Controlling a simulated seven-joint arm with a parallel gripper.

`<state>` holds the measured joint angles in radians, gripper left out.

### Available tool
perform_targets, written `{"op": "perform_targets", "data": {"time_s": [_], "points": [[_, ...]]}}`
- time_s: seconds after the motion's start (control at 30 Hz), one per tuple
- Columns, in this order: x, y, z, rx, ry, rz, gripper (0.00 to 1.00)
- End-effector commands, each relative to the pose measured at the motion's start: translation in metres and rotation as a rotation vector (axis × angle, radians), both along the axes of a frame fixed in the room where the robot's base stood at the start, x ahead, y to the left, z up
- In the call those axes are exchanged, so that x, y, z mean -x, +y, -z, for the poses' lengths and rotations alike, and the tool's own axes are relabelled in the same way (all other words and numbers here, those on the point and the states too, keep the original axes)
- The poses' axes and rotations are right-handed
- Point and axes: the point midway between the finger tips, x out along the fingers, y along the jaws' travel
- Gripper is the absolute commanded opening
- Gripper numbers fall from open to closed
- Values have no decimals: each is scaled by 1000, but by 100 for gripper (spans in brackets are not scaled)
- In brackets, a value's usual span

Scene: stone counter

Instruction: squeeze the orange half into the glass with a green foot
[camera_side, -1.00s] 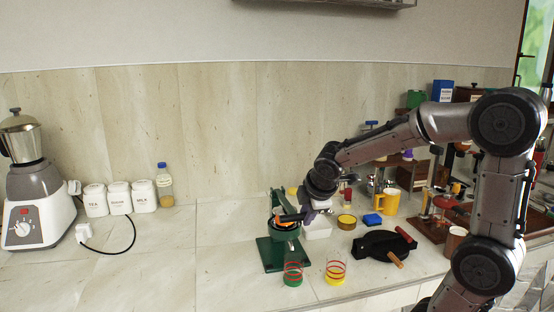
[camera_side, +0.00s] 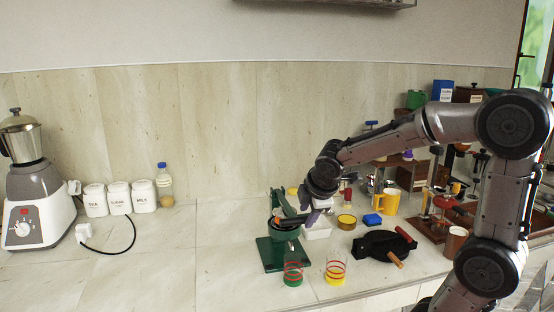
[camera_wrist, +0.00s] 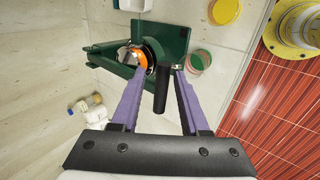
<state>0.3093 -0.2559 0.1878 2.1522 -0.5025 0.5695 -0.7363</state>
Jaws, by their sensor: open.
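The green juicer (camera_side: 268,252) stands on the counter, its lever raised at the back. The orange half (camera_wrist: 140,60) shows in the juicer's cup in the wrist view; the side view does not show it clearly. My gripper (camera_side: 312,216) is just right of the juicer's top. In the wrist view, its purple fingers (camera_wrist: 159,72) are apart, with the juicer's black handle (camera_wrist: 161,90) seen between them; contact cannot be told. The glass with a green foot (camera_side: 293,272) has red rings and stands upright in front of the juicer.
A similar glass with a yellow foot (camera_side: 335,270) stands right of the green-footed one. A black press (camera_side: 380,244) with wooden-coloured and red handles lies further right. A yellow mug (camera_side: 389,201) and a blue block (camera_side: 373,219) are behind it.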

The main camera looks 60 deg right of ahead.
Motion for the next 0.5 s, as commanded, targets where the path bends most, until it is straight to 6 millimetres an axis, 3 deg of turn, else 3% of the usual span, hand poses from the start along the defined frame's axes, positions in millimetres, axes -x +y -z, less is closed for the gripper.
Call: {"op": "perform_targets", "data": {"time_s": [0.5], "points": [[14, 15, -30, -1, -2, 0, 45]]}}
